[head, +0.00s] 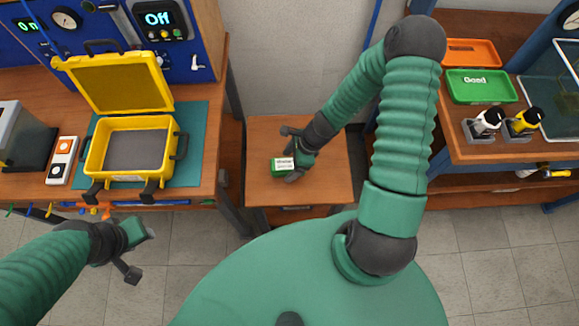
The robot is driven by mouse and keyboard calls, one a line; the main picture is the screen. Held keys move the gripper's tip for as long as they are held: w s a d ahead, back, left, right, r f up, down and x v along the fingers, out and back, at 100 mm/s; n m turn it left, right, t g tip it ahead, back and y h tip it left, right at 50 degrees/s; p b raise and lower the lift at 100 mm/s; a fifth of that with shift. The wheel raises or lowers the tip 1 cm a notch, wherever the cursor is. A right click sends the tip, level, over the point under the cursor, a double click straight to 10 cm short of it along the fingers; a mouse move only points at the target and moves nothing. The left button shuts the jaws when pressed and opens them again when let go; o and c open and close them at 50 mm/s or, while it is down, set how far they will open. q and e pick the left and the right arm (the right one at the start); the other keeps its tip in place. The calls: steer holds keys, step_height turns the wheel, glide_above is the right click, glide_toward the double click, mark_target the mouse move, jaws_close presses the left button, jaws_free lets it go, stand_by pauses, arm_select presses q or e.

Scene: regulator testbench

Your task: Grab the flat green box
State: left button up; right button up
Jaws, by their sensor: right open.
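The flat green box (279,168) with a white label lies on the small wooden table in the middle of the head view. My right gripper (287,154) is at the box, with its jaws apart. One finger is beyond the box and the other is at its right side, partly over it. I cannot tell whether either finger touches it. My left gripper (143,254) is at the lower left, with its fingers spread and empty, far from the box.
An open yellow case (128,124) sits on a mat on the left bench. The right bench holds a green "Good" tray (482,86), an orange tray (471,53) and two small bottles. The small table (325,190) is otherwise clear. Gaps separate it from both benches.

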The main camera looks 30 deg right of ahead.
steer(key=shift+w+a, duration=0.15)
steer(key=shift+a, duration=0.25)
steer(key=shift+f, duration=0.1)
steer(key=shift+d+f, duration=0.2)
steer(key=shift+a+r, duration=0.1)
jaws_close()
stand_by(0.5)
